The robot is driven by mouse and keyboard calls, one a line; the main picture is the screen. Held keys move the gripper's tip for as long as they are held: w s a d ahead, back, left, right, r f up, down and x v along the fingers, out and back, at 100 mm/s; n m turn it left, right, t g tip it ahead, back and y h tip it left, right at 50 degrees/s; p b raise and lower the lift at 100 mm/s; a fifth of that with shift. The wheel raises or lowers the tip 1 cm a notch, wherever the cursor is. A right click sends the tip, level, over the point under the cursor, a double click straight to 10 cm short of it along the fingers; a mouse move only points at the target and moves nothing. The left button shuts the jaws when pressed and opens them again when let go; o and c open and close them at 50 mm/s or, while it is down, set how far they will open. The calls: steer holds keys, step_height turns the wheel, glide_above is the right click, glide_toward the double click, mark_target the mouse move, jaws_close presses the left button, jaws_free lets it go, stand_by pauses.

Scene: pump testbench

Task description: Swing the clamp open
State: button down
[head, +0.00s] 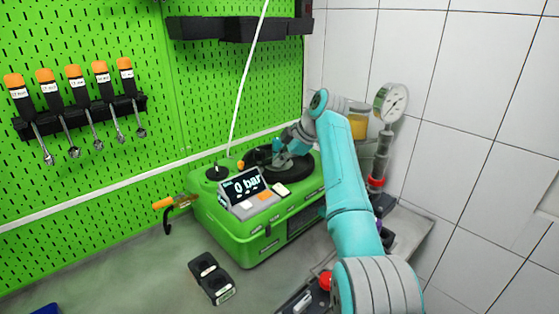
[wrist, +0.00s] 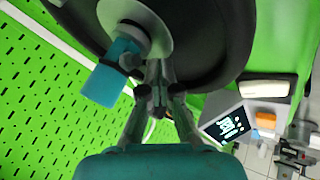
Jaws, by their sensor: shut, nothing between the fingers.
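The green pump testbench (head: 262,225) stands on the bench, with a black round plate (head: 312,172) on top. My gripper (head: 277,158) is over this plate, partly hidden by its own arm. In the wrist view my gripper (wrist: 155,75) is shut and empty, its fingertips close together. Just left of the fingertips is a teal block (wrist: 108,75) joined to a grey round part (wrist: 140,22); it looks like the clamp. The fingertips are beside it, and I cannot tell whether they touch it. The clamp is not clearly visible in the head view.
A display reading 0 bar (head: 244,186) sits on the testbench front. A pressure gauge (head: 391,102) stands at the right. Orange-handled tools (head: 75,85) hang on the green pegboard. A black two-part block (head: 211,278) lies on the bench. A thin white hose (head: 246,75) rises behind the testbench.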

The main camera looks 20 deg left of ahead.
steer(key=shift+w+n+g, duration=0.15)
steer(key=shift+n+g, duration=0.15)
steer(key=shift+n, duration=0.1)
steer(key=shift+a, duration=0.1)
stand_by(0.3)
